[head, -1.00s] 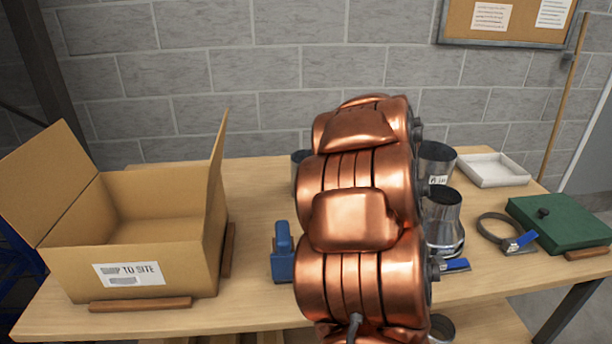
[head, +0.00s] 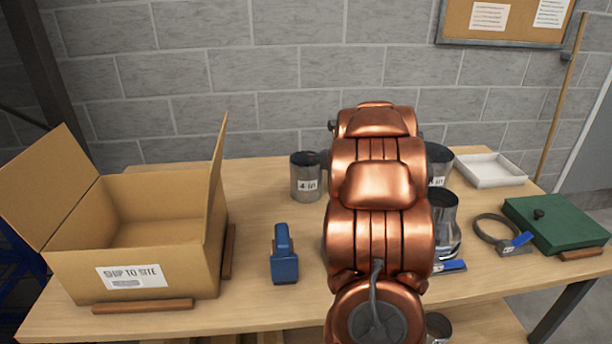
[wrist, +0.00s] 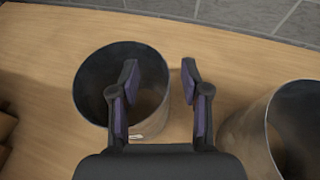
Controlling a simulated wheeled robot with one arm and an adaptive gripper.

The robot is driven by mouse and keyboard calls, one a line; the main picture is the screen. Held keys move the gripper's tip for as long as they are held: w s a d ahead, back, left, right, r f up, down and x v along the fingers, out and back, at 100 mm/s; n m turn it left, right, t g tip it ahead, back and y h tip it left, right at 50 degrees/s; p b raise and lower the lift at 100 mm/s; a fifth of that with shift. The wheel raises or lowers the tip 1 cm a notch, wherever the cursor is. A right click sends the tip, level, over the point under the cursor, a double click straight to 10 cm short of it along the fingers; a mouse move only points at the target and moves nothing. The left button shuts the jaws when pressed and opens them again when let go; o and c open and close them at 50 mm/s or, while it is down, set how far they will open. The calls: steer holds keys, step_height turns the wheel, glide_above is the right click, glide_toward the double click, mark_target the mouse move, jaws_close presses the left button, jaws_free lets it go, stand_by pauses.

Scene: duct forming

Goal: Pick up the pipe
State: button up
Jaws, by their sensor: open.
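A grey metal pipe labelled "4 in" (head: 306,180) stands upright on the table, left of my arm in the head view. A second labelled pipe (head: 438,160) stands to the right, partly hidden behind my arm. In the wrist view, my gripper (wrist: 160,75) is open and empty. Its left finger overlaps the mouth of an upright open pipe (wrist: 88,85), and its right finger shows just outside that pipe's right rim. Another wide pipe (wrist: 248,132) is at the right edge. I cannot tell how high the fingertips are. My arm mostly hides the gripper in the head view.
An open cardboard box (head: 140,270) stands at the left, with a blue tool (head: 284,255) right of it. A metal reducer (head: 447,215), a ring clamp (head: 492,230), a white tray (head: 492,170) and a green case (head: 556,224) are at the right.

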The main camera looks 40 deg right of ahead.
steer(key=shift+x, duration=1.1)
steer(key=shift+c, duration=0.3)
jaws_close()
